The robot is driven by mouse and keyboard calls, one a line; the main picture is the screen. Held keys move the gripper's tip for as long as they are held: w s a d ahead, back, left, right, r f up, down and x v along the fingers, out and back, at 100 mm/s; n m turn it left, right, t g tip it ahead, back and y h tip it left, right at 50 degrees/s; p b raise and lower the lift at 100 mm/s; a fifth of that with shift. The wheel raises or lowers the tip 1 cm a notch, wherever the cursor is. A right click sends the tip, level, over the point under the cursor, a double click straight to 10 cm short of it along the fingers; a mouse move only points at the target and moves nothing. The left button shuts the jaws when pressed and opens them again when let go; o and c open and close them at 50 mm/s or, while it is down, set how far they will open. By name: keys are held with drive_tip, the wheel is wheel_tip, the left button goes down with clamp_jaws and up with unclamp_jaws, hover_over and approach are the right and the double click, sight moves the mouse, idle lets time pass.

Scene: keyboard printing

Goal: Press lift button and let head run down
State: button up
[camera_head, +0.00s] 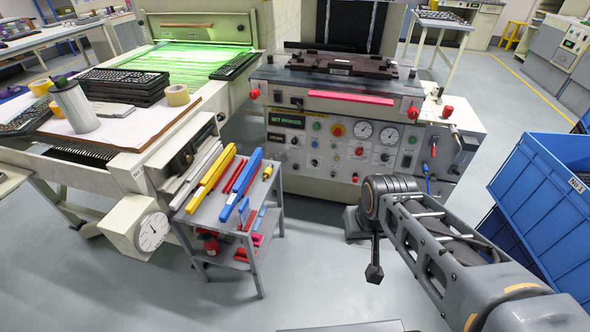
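The printing machine's grey control panel (345,145) faces me at centre. It carries a green button (317,126), a red emergency-type knob on yellow (338,129), two round gauges (363,130) and several small knobs. Which one is the lift button I cannot read. Above the panel, a dark head or plate assembly (340,66) sits on the machine, in front of a tall dark upright (345,25). My arm reaches in from the lower right. Its dark end, seemingly my gripper (374,273), hangs over the floor below and in front of the panel, apart from it. The fingers are too small to judge.
A grey tool cart (235,205) with coloured bars stands left of the panel. A worktable (130,130) with a dial gauge (152,231) is farther left. Blue bins (545,190) stand at right. A red bar (350,98) runs along the machine's front edge. Floor is open at lower centre.

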clamp_jaws()
idle(1.4)
